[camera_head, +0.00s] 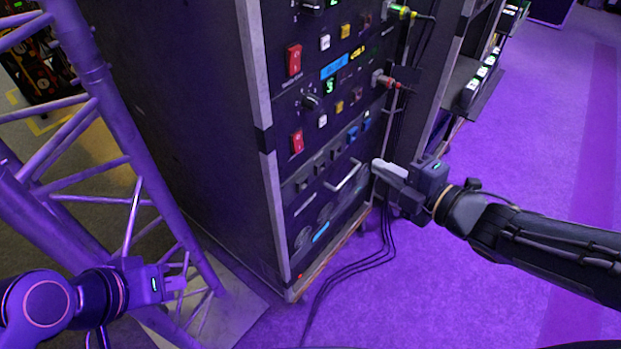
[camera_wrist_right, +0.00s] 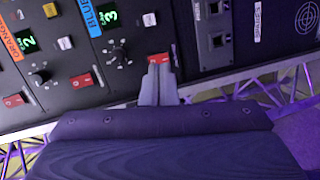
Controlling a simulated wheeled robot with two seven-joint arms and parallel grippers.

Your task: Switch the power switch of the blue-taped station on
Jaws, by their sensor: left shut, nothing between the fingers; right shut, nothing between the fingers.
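The blue-taped station is a black panel on the rack with a blue label (camera_head: 335,67), which reads "BLUE" in the right wrist view (camera_wrist_right: 88,15). Its red power switch (camera_head: 297,140) is at the panel's lower left. In the right wrist view that switch (camera_wrist_right: 158,58) is partly hidden behind my shut fingertips. My right gripper (camera_head: 376,164) is shut and empty, to the right of the switch in the head view. I cannot tell how far its tips are from the panel. My left gripper (camera_head: 182,283) is shut and empty at lower left, by the truss.
An orange-labelled station (camera_wrist_right: 18,27) with its own red switch (camera_wrist_right: 82,80) is beside the blue one. A metal handle (camera_head: 343,176) and lower panels lie under the blue station. A purple-lit truss (camera_head: 135,165) stands left of the rack. Cables (camera_head: 350,268) run across the floor.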

